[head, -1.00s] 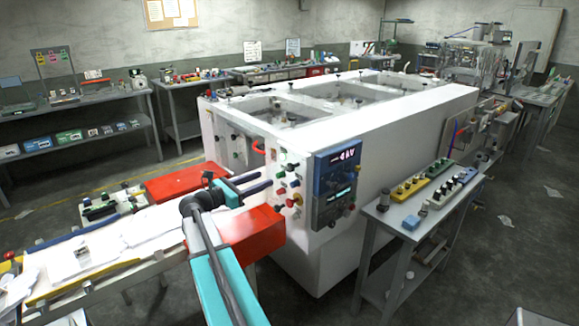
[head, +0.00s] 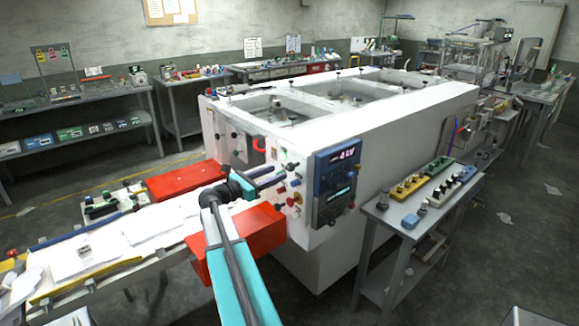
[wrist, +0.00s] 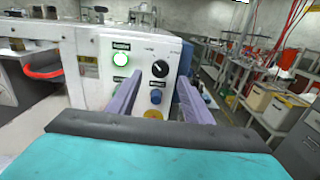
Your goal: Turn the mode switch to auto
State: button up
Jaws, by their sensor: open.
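A black rotary knob (wrist: 160,68) with a light mark sits on the white panel (wrist: 178,50) of the machine, as the wrist view shows. It looks like the mode switch, but its label is too small to read. My gripper (wrist: 158,77) is open, with its two purple fingers pointing at the panel. The knob appears between and slightly above the fingertips; nothing is held. In the head view my gripper (head: 280,173) is close to the panel's buttons; I cannot tell whether it touches. The knob cannot be made out there.
A blue display box (head: 336,182) stands right of the panel. Red blocks (head: 245,235) flank my arm. A side table (head: 415,225) with switch strips stands at right.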

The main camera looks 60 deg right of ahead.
aim_at(289, 168)
jog(key=p+x, duration=0.2)
jog(key=x, duration=0.6)
jog(key=shift+f, duration=0.1)
jog(key=c, duration=1)
